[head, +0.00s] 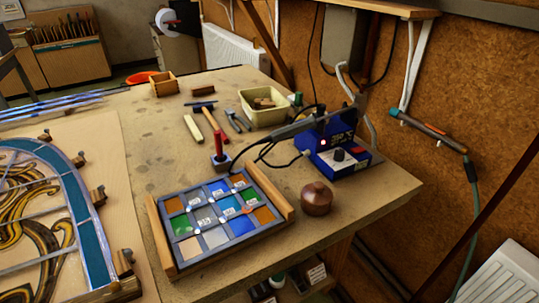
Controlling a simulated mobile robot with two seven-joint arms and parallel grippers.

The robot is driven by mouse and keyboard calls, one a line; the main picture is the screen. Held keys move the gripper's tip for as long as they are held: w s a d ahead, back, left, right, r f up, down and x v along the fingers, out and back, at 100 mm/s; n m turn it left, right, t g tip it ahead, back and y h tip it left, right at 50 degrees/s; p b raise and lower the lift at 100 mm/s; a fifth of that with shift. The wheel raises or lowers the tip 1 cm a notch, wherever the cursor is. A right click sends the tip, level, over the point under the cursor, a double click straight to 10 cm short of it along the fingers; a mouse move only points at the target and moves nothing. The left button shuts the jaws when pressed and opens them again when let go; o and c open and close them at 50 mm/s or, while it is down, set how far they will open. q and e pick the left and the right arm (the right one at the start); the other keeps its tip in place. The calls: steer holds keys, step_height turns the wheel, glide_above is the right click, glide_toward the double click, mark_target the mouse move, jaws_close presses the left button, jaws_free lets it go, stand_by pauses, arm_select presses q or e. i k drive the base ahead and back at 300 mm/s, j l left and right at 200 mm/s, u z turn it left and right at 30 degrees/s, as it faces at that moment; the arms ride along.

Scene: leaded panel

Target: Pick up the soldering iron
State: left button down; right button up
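A blue soldering station (341,158) with a dial and a small red light stands at the right part of the workbench. A long dark tool that looks like the soldering iron (292,130) lies slanted across the top of the station, its left end reaching out over the bench. Dark cables loop from near it down towards the tray of glass. Part of the holder behind it is hard to make out. Neither of my grippers is in the head view.
A tray of coloured glass pieces (215,242) lies in front, with a round brown pot (317,198) to its right. A red-handled tool (219,146) stands upright in a block. A cream bin (264,108) is behind. A leaded panel (50,220) fills the left.

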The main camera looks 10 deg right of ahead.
mark_target(360, 96)
steer(key=l+u, duration=0.35)
steer(key=l, duration=0.35)
steer(key=l+u, duration=0.35)
steer(key=l, duration=0.4)
